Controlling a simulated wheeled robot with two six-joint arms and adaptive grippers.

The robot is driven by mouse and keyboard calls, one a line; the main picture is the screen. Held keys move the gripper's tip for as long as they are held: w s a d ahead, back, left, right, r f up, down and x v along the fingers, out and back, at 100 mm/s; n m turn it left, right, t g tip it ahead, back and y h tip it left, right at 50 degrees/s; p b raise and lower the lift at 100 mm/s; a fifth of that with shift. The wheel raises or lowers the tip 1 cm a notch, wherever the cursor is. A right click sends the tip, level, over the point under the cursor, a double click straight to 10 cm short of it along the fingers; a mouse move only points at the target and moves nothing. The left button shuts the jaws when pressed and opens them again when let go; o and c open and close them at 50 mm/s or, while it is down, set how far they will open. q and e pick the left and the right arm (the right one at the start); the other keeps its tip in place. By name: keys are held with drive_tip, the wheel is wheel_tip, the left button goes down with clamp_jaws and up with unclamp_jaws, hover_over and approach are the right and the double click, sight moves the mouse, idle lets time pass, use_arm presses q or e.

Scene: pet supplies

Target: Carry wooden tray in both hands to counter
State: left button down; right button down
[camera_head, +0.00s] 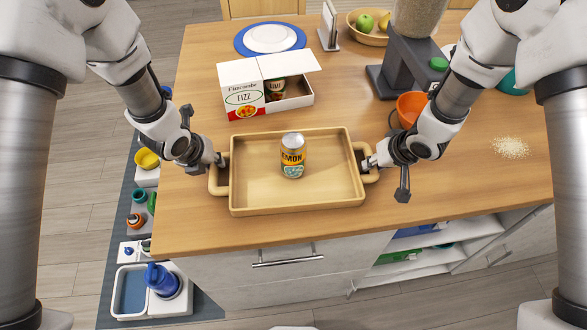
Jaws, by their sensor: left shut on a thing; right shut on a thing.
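The wooden tray (250,201) is at the front of the wooden counter (200,228), with a lemon can (292,156) standing upright inside it. My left gripper (219,161) is shut on the tray's left handle. My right gripper (368,164) is shut on the tray's right handle. The tray looks level. I cannot tell whether its underside touches the counter top.
An open Fizz box (242,98) with a can in it stands behind the tray. Spilled grains (511,147) lie far right. A blue-rimmed plate (270,38) is at the back.

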use_arm(q)
drive_tip(key=shift+r, duration=0.1)
use_arm(e)
drive_tip(key=shift+r, duration=0.15)
